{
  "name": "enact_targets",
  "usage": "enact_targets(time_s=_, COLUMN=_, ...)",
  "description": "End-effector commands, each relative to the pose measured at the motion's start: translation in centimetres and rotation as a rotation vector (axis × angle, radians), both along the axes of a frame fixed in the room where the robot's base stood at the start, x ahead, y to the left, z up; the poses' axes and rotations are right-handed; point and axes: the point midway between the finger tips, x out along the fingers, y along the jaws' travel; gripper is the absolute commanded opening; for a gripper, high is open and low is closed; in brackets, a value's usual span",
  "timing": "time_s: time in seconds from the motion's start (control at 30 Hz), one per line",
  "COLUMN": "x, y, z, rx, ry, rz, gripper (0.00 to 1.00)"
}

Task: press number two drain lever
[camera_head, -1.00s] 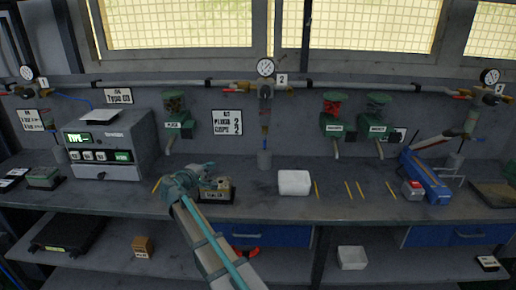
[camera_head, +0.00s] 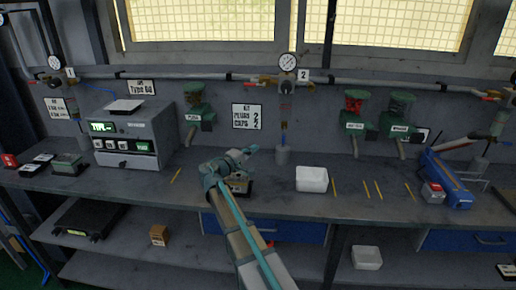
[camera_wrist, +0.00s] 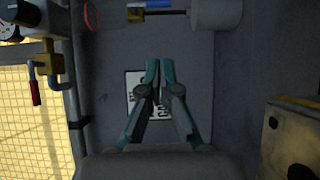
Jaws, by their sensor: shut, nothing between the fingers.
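The number two station hangs on the back wall, with its round gauge (camera_head: 287,62) and "2" label (camera_head: 303,75). Below it is a thin drain line with a small blue part (camera_head: 284,138), above a grey cup (camera_head: 283,156). I cannot tell for certain that the blue part is the drain lever. In the wrist view, turned sideways, a blue part (camera_wrist: 158,4) and brass fitting (camera_wrist: 135,15) show at the top edge beside the grey cup (camera_wrist: 215,14). My gripper (camera_head: 250,150) is shut and empty, left of the cup and apart from it. Its fingertips (camera_wrist: 164,64) point toward the drain line.
A wall sign (camera_head: 247,116) is behind my gripper. A small labelled block (camera_head: 238,186) stands under it, and a white tray (camera_head: 311,179) to its right. A red-handled valve (camera_wrist: 36,92) shows in the wrist view.

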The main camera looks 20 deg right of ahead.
Motion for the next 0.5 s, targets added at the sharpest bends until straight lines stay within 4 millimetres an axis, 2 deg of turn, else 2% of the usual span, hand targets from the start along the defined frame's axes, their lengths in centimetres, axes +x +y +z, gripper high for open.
enact_targets(time_s=0.4, x=4.0, y=-6.9, z=0.3, rx=0.0, ry=0.001, rz=-0.002, gripper=0.0)
enact_targets(time_s=0.47, x=4.4, y=-7.8, z=0.3, rx=0.001, ry=0.0, rz=-0.002, gripper=0.0)
enact_targets(time_s=0.5, x=3.7, y=-8.5, z=0.4, rx=0.001, ry=0.0, rz=-0.002, gripper=0.0)
